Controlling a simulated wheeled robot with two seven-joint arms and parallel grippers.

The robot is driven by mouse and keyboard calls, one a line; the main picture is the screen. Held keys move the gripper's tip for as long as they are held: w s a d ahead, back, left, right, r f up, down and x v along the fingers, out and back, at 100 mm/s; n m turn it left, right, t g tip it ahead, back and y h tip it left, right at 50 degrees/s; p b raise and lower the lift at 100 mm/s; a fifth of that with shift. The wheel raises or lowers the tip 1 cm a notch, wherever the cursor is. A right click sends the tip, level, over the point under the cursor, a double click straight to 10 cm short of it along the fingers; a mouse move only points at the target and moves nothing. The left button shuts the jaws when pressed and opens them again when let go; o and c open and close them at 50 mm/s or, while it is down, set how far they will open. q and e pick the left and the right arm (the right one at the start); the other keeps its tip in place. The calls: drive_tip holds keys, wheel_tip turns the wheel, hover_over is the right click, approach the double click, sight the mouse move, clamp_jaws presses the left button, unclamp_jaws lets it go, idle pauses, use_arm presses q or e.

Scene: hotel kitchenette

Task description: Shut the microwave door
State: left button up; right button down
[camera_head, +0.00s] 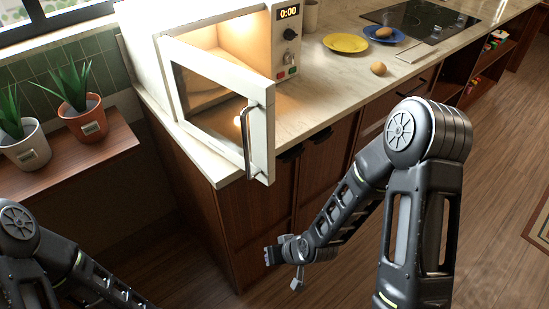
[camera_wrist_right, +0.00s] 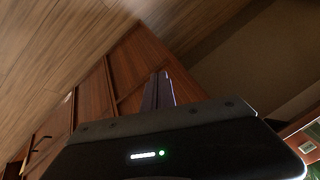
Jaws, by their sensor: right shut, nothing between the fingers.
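The white microwave (camera_head: 140,40) stands on the counter, its lit inside showing. Its door (camera_head: 262,125) stands wide open, swung out past the counter's front edge. The door has a white frame, a glass pane and a dark upright handle (camera_head: 247,145) near its free edge. My right gripper (camera_head: 272,256) is below the door, in front of the cabinet fronts, apart from door and handle. Its fingers (camera_wrist_right: 158,90) are together and empty in the right wrist view, with cabinet fronts beyond. My left arm shows at the lower left of the head view; its gripper is out of frame.
A yellow plate (camera_head: 345,43), a blue plate (camera_head: 383,36) and a brown egg-like item (camera_head: 378,69) are on the counter right of the microwave. Two potted plants stand on a wooden ledge (camera_head: 70,163) at left. Wooden cabinets (camera_head: 250,215) lie below the counter.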

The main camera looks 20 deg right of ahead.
drive_tip(key=w+d+r+n+t+b, duration=0.2)
drive_tip(key=w+d+r+t, duration=0.15)
drive_tip(key=w+r, duration=0.4)
drive_tip(key=w+d+r+n+t+b, duration=0.25)
drive_tip(key=w+d+r, duration=0.2)
drive_tip(key=r, duration=0.55)
wheel_tip(320, 180, up, 13)
drive_tip(key=d+n+t+y+b, duration=0.1)
drive_tip(key=d+n+t+y, duration=0.15)
drive_tip(key=n+t, duration=0.2)
drive_tip(key=s+r+n+y+b, duration=0.2)
drive_tip(key=s+r+n+y, duration=0.2)
drive_tip(key=s+r+n, duration=0.45)
drive_tip(key=s+a+r+n+g+y, duration=0.1)
drive_tip(key=s+a+n+g+y, duration=0.3)
drive_tip(key=s+n, duration=0.4)
drive_tip(key=a+n, duration=0.1)
drive_tip(key=n, duration=0.2)
drive_tip(key=shift+s+r+g, duration=0.35)
drive_tip(key=shift+s, duration=0.05)
drive_tip(key=shift+n, duration=0.25)
